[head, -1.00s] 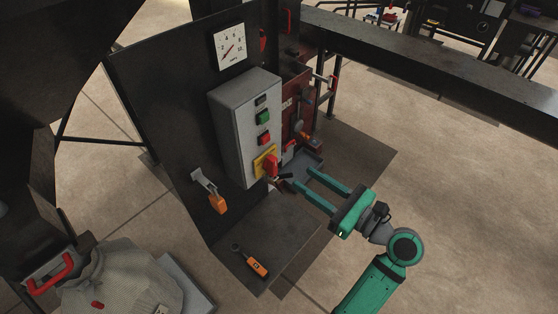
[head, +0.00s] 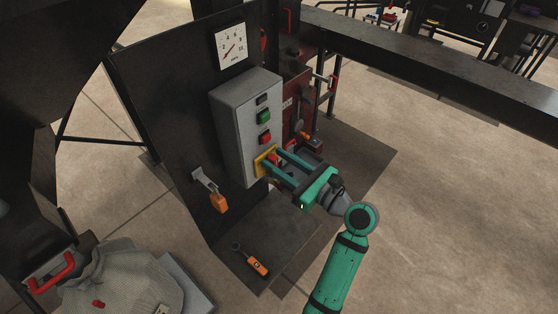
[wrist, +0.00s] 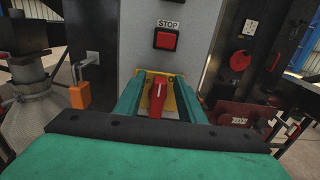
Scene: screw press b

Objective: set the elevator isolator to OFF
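The isolator is a red rotary handle (wrist: 156,99) on a yellow plate (head: 262,158), low on the front of the grey control box (head: 238,128). In the wrist view the handle stands roughly upright, with a white mark near its top. My gripper (head: 273,160) is at the isolator, its two green fingers reaching to the yellow plate. In the wrist view the fingers (wrist: 160,90) stand one on each side of the red handle, with a gap on both sides. The gripper is open. In the head view the fingers partly hide the handle.
A red STOP button (wrist: 166,39) sits above the isolator, with a green button (head: 264,118) higher up. An orange padlock (head: 219,202) hangs left of the box. An orange-handled tool or tag (head: 257,266) lies on the dark plate below. A gauge (head: 230,46) is above.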

